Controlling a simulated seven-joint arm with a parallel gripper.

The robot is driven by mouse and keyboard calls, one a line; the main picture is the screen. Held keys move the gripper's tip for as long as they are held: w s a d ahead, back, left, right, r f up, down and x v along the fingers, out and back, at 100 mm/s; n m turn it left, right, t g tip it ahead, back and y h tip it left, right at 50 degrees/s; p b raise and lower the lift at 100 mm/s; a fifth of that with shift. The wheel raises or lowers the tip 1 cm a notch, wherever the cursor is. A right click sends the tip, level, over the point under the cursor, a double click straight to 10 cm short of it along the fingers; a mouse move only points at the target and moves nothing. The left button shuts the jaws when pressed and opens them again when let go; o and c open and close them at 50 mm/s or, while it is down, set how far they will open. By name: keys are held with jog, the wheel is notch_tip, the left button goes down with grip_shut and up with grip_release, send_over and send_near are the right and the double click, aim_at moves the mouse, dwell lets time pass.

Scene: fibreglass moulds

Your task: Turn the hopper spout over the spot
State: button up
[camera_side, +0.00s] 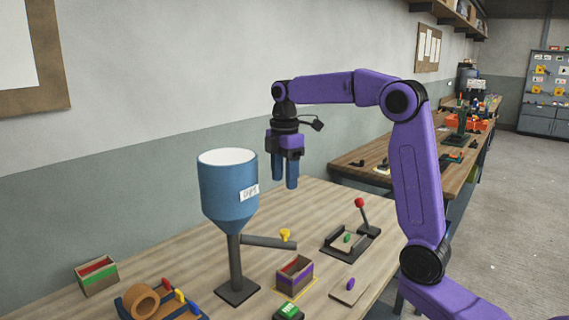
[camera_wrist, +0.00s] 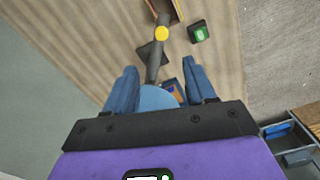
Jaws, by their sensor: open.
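The blue hopper (camera_side: 228,195) with a white inside stands on a dark post and square base. Its grey spout (camera_side: 268,242) sticks out to the right from the post and carries a yellow knob (camera_side: 287,235). A yellow-edged spot (camera_side: 298,292) lies on the table under a small open box (camera_side: 294,272). My gripper (camera_side: 285,186) is open and empty, pointing down, above the table at the right of the hopper's rim. In the wrist view the hopper (camera_wrist: 158,98) shows between the fingers, with the knob (camera_wrist: 162,33) beyond the fingertips.
A green button block (camera_side: 289,311) sits in front of the box. A red-knobbed lever fixture (camera_side: 360,205) and a board with a purple knob (camera_side: 350,288) lie to the right. Another box (camera_side: 96,275) and a rack with a tan ring (camera_side: 142,301) lie to the left.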

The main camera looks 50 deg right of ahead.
notch_tip(320, 180, up, 3)
jog(key=shift+f, duration=0.1)
dwell(0.6)
jog(key=s+a+f, duration=0.3)
jog(key=s+a, duration=0.3)
jog(key=s+a+f, duration=0.3)
jog(key=s+a, duration=0.3)
jog(key=s+f+m, duration=0.1)
jog(key=s+f, duration=0.3)
jog(key=s, duration=0.5)
jog(key=s+f+m, duration=0.1)
jog(key=s+f, duration=0.4)
jog(key=s, duration=0.5)
jog(key=shift+f, duration=0.2)
